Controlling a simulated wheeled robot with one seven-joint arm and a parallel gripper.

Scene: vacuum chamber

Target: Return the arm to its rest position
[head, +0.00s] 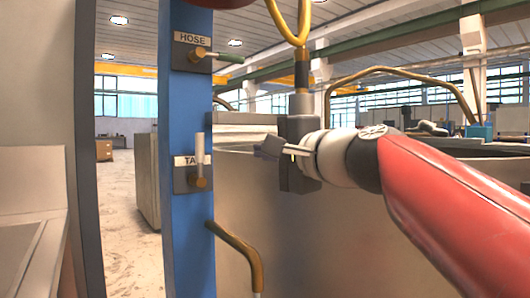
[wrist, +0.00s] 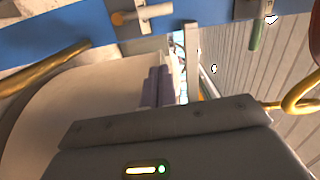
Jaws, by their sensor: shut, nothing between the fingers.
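My red arm (head: 455,200) reaches in from the right in the head view and ends in a pale and dark wrist. My gripper (head: 262,148) points left toward the blue post (head: 187,120), with a gap between in the picture. Its fingers are together and empty; they also show in the wrist view (wrist: 158,87). No marked rest position shows.
The post bears a valve labelled HOSE (head: 194,54) with a green-tipped lever, and a lower valve (head: 200,178) whose white handle partly hides its label. A bent brass pipe (head: 236,250) lies below. A large pale chamber wall (head: 330,235) stands behind my gripper.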

